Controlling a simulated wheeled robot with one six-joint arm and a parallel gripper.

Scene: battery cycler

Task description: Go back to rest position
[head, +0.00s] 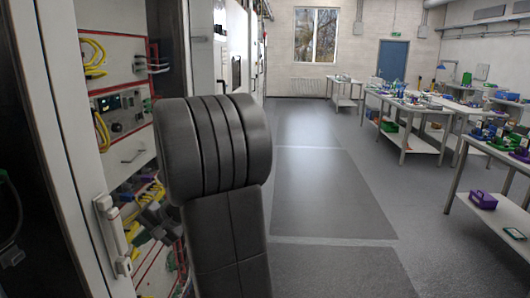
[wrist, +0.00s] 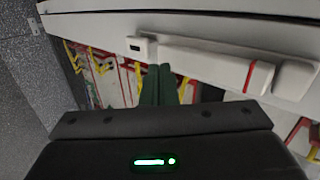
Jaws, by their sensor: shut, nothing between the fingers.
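My gripper (wrist: 158,86) shows in the wrist view as two dark green fingers side by side, closed together with nothing between them. It points at the cabinet, close to a white door edge with a long pale handle (wrist: 205,60) that has a red band. I cannot tell whether the fingers touch anything. In the head view my dark grey arm fills the centre foreground and hides part of the cabinet. The cabinet (head: 118,62) stands at the left with its front open, showing red-edged modules and yellow cables (head: 93,55).
A white cabinet door with a handle (head: 115,235) stands close left of my arm. The grey floor (head: 330,195) to the right is clear. Tables with boxes and tools (head: 412,104) line the right side. A blue door (head: 393,60) and a window are at the back.

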